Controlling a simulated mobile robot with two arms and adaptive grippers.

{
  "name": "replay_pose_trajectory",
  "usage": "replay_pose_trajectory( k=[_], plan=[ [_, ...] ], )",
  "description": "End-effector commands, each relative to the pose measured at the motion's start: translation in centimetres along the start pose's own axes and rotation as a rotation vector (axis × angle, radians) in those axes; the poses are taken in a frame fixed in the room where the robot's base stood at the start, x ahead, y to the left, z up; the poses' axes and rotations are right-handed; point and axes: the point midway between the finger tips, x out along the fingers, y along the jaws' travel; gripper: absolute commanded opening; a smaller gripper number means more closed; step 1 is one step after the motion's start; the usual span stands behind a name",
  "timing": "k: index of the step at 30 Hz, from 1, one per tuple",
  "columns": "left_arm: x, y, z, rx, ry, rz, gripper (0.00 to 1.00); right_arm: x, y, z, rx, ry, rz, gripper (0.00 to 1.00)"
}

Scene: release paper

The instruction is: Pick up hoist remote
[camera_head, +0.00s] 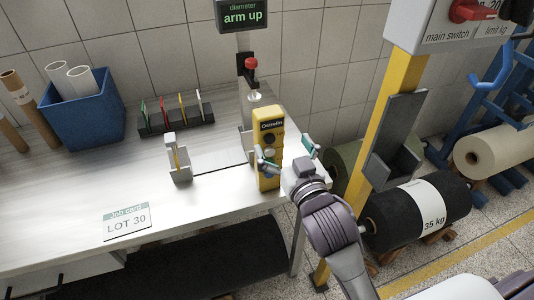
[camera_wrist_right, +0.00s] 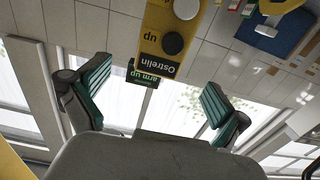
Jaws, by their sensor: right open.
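The hoist remote (camera_head: 270,130) is a yellow upright box with a black label and buttons, near the right end of the table in the head view. In the right wrist view the remote (camera_wrist_right: 158,50) appears upside down at the top, beyond the fingertips. My right gripper (camera_head: 286,156) is open, with green finger pads, and is close to the remote. One finger overlaps the remote's lower part in the head view. In the wrist view the fingers (camera_wrist_right: 152,92) are spread wide with nothing between them. Whether they touch the remote cannot be told. My left gripper is not in view.
A small metal stand (camera_head: 180,172), a rack of colored cards (camera_head: 176,124), a job card (camera_head: 127,222) and a blue bin (camera_head: 84,122) with tubes are on the table (camera_head: 60,200). A yellow post (camera_head: 392,100) and a black roll (camera_head: 395,215) stand to the right.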

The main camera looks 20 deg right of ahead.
Motion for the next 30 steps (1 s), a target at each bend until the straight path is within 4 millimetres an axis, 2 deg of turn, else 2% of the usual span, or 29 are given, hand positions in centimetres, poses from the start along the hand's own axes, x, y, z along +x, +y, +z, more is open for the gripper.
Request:
replay_pose_trajectory(
  k=[3, 11, 19, 28, 29, 30],
  plan=[
    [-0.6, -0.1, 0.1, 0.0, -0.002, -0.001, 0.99, 2.1, 0.0, -0.2, -0.001, 0.001, 0.0, 1.0],
    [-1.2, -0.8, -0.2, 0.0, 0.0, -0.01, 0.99, 4.1, 0.1, -0.1, 0.0, 0.0, 0.0, 1.0],
    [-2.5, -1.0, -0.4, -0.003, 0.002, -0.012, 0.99, 8.0, 0.1, 0.0, -0.002, -0.001, 0.0, 1.0],
    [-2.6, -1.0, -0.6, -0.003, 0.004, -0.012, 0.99, 8.6, 0.1, 0.2, 0.0, -0.001, -0.001, 1.0],
    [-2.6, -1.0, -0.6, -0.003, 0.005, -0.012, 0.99, 8.6, 0.1, 0.2, 0.0, -0.001, -0.001, 0.98],
    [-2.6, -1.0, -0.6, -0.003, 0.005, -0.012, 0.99, 8.6, 0.1, 0.2, 0.0, -0.001, -0.001, 0.92]
  ],
)
